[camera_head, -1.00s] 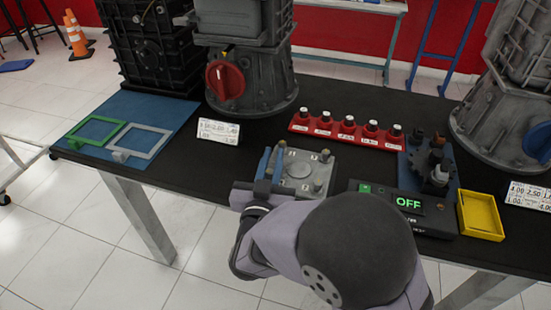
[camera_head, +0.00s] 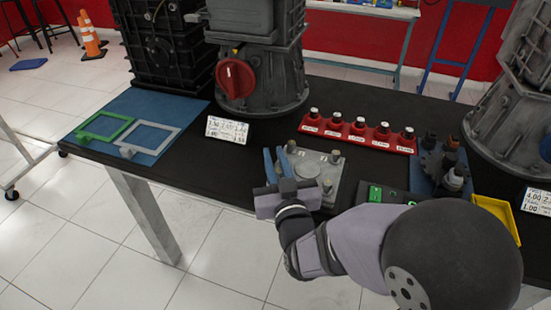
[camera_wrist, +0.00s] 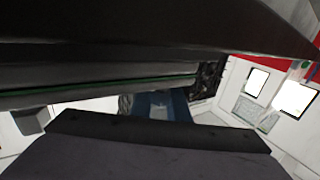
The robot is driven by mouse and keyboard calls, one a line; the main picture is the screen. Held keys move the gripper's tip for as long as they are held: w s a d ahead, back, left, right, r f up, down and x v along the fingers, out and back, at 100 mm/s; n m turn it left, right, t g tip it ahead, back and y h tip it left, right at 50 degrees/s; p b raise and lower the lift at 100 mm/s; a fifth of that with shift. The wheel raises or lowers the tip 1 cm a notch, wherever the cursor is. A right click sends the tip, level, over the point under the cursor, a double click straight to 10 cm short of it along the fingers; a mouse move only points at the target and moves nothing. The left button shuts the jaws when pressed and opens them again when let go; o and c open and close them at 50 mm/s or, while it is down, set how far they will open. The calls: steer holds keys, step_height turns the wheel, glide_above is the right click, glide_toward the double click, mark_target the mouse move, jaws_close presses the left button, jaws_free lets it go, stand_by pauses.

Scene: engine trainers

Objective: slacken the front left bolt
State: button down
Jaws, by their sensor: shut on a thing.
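A grey metal plate (camera_head: 311,172) with a bolt at each visible corner sits near the table's front edge. I see the back left bolt (camera_head: 291,146), the back right bolt (camera_head: 335,156) and the front right bolt (camera_head: 327,187). The front left bolt is hidden behind my gripper (camera_head: 277,164). The grip itself is not clearly visible. The wrist view shows mostly dark near surfaces and no bolt.
A red rack (camera_head: 357,138) of labelled black-capped pieces lies behind the plate. A control box (camera_head: 386,195) and a yellow tray (camera_head: 499,216) stand right, partly behind my arm. A blue mat (camera_head: 160,107) with two frames lies left.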

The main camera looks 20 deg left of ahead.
steer(key=c, duration=1.7)
jaws_free()
step_height(320, 180, up, 10)
steer(key=shift+p, duration=1.2)
